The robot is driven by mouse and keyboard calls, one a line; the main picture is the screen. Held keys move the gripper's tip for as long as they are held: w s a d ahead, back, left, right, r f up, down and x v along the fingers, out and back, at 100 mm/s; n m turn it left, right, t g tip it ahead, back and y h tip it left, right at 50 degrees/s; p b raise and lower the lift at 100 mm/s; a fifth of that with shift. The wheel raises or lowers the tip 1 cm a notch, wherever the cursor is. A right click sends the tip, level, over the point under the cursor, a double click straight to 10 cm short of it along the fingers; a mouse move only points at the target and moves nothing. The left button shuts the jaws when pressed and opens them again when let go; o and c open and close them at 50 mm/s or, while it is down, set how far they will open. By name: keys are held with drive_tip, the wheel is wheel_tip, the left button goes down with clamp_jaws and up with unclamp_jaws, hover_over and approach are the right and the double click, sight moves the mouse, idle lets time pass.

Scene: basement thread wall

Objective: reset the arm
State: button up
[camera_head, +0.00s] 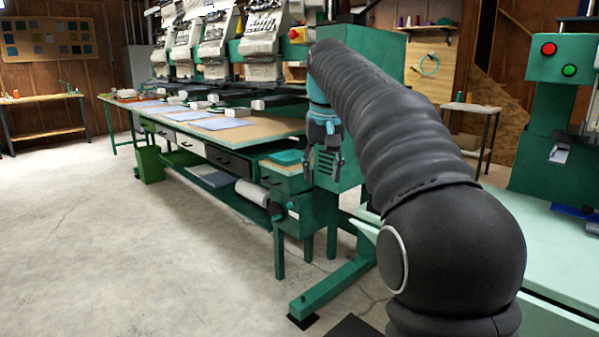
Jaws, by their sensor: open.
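My gripper (324,165) hangs at the far end of my black sleeved arm, pointing down. Its two dark fingers are apart and nothing shows between them. My arm reaches from the lower right up toward the upper middle, then bends down at the teal wrist. Behind the gripper stands the green end housing (345,178) of a long embroidery machine. I cannot tell how far the gripper is from it.
The embroidery machine's long table (262,136) runs back to the left. A green machine with red and green buttons (565,75) stands at right, above a pale green tabletop (560,262). A green foot beam (325,292) lies low ahead. The concrete floor (120,240) at left is clear.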

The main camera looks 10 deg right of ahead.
wheel_tip(320, 180, down, 10)
drive_tip(key=s, duration=0.3)
drive_tip(key=s+f+t, duration=0.1)
drive_tip(key=s+f, duration=0.2)
drive_tip(key=s, duration=0.6)
drive_tip(key=s+f+t, duration=0.1)
drive_tip(key=s+f, duration=0.3)
drive_tip(key=s, duration=0.5)
drive_tip(key=s+f+n+t, duration=0.1)
drive_tip(key=s+f, duration=0.3)
drive_tip(key=s, duration=0.5)
drive_tip(key=shift+s, duration=0.25)
drive_tip(key=shift+a, duration=0.1)
